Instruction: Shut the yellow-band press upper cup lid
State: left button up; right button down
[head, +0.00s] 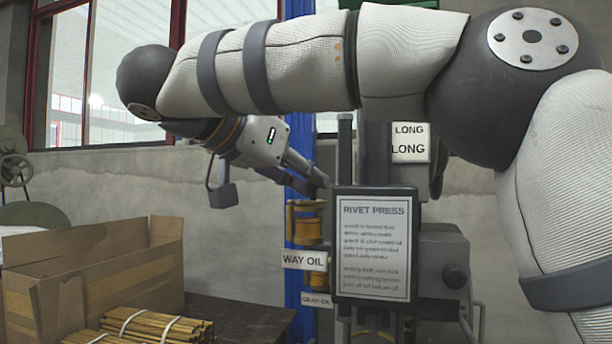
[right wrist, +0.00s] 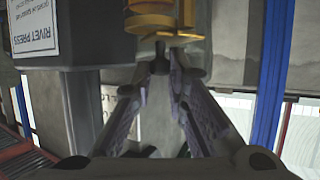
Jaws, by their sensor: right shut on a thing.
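The upper cup (head: 308,230) of the rivet press is a small amber-yellow cylinder on the press's left side, in the head view. In the right wrist view the cup (right wrist: 172,22) is upside down at the top, with a pale disc and a dark knob (right wrist: 160,66) at its end. My right gripper (head: 318,186) reaches in from the upper left, just above the cup. In the right wrist view its fingertips (right wrist: 184,76) are shut at the knob. The fingers partly hide the contact, and I cannot tell how far the lid is open. My left gripper is not in view.
A WAY OIL label (head: 303,260) and a lower amber cup (head: 316,281) sit below. The RIVET PRESS sign (head: 374,245) stands close to the right. A blue post (head: 298,270) is behind. A cardboard box (head: 110,268) and bundled rods (head: 150,326) are at lower left.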

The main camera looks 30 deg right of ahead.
jog(key=shift+s+a+m+g, duration=0.1)
jog(key=shift+a+m+g, duration=0.05)
jog(key=shift+m+g, duration=0.9)
jog(key=shift+s+a+m+g, duration=0.1)
jog(key=shift+a+m+g, duration=0.05)
jog(key=shift+m+g, duration=0.9)
jog(key=shift+g, duration=0.4)
jog(key=c, duration=1.6)
grip_release()
jog(key=shift+o, duration=0.2)
jog(key=shift+s, duration=0.1)
